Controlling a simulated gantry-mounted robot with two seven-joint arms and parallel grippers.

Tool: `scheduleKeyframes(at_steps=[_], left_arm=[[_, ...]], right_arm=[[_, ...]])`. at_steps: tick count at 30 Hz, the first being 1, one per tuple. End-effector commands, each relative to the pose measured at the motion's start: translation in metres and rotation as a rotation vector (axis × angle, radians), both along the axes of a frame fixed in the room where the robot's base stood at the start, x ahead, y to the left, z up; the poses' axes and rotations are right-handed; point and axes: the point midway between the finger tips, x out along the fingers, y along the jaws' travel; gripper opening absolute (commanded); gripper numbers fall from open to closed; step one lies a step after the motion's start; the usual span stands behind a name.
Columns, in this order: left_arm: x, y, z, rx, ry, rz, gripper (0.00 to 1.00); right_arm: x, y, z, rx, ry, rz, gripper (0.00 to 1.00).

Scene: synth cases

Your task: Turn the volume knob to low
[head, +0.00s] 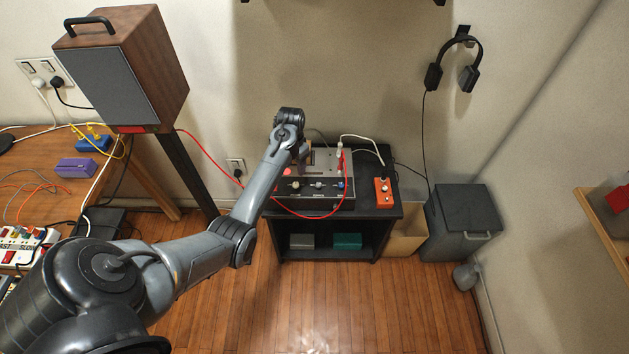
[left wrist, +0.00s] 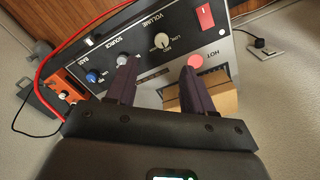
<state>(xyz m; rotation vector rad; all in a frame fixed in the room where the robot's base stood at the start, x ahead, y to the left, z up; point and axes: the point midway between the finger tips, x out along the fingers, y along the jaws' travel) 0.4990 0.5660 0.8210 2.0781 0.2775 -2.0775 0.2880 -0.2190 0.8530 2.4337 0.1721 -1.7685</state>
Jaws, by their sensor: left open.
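My right gripper is not in view.
The source knob (left wrist: 125,47), blue bass knob (left wrist: 93,77), red button (left wrist: 194,60) and red switch (left wrist: 206,15) surround it. A red cable (head: 290,210) loops before the panel. An orange box (head: 383,192) stands right of the device on the black stand (head: 385,225).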

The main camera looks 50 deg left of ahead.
Motion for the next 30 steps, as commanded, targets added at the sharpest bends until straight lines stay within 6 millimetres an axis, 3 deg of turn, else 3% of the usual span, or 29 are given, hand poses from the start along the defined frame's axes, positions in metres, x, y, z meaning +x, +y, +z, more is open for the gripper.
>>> scheduleKeyframes(at_steps=[12, 18, 30], left_arm=[[0.000, -0.001, -0.067, 0.000, 0.001, 0.001, 0.52], [0.000, -0.001, -0.090, 0.000, 0.001, 0.000, 0.52], [0.000, -0.001, -0.101, 0.001, 0.000, 0.000, 0.52]], right_arm=[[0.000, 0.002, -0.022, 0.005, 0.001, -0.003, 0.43], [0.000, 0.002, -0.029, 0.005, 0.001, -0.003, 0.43], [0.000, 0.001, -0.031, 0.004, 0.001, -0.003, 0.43]])
